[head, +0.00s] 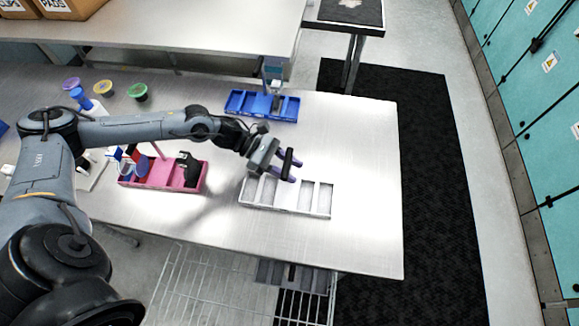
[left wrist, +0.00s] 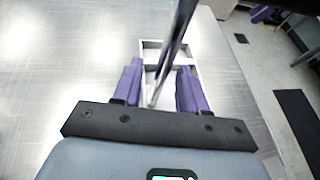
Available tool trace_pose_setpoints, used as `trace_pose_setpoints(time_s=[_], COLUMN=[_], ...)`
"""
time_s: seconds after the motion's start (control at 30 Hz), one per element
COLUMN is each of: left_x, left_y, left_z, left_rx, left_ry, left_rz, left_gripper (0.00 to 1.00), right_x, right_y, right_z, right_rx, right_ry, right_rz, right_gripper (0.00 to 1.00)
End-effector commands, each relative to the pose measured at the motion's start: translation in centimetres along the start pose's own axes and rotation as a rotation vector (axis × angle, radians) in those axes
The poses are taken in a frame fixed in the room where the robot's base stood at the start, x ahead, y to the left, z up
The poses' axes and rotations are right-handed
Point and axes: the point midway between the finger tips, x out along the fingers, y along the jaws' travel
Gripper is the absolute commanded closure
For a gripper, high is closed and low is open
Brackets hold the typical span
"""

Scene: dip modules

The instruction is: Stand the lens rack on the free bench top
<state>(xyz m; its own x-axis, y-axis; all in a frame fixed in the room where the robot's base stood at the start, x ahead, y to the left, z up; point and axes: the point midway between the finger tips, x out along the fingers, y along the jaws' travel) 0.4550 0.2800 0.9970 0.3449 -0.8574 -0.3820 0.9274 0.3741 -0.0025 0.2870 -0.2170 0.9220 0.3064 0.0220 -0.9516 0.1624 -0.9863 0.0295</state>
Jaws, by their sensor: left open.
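My left gripper (head: 293,171) is open, with its two purple fingers over the far edge of the white compartment tray (head: 285,211). In the left wrist view the tray (left wrist: 150,44) shows beyond the parted fingers. A thin dark and silver upright strip (left wrist: 178,38) stands between the fingers there; I cannot tell what it belongs to, or whether it touches them. No piece is clearly recognisable as the lens rack. A blue-handled piece (head: 272,77) stands at the blue tray (head: 248,104). The pink tray (head: 158,184) holds a black piece (head: 188,167) and blue pieces.
Coloured round pots, including a green one (head: 138,92), stand at the back left. The bench top (head: 365,190) is bare right of the white tray, up to its edge. A wire rack (head: 190,285) is below. In the left wrist view a purple part (left wrist: 262,12) resembles my right gripper's finger.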

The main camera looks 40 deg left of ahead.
Motion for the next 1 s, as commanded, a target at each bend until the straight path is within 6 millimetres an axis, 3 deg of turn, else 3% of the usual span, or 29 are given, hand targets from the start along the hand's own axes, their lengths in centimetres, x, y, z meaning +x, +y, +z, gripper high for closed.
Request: trace_pose_setpoints(time_s=[0.17,0.6,0.8,1.0], left_x=[-2.0,-9.6,-11.5,-12.0], left_y=[0.0,0.0,0.0,0.0], left_z=[-0.2,-0.1,0.0,0.0], left_rx=[0.0,0.0,0.0,0.0], left_ry=[0.005,0.006,0.002,0.002], left_rz=[0.002,0.001,0.001,0.0], left_gripper=[0.58,0.58,0.58,0.58], right_x=[0.1,0.1,0.0,0.0], right_y=[0.0,0.2,0.2,0.2], right_z=[0.0,0.1,0.1,0.1], right_rx=[0.001,-0.007,-0.01,-0.009], right_ry=[0.0,-0.001,-0.001,-0.002], right_rz=[0.0,0.005,0.007,0.007], right_gripper=[0.57,0.57,0.57,0.57])
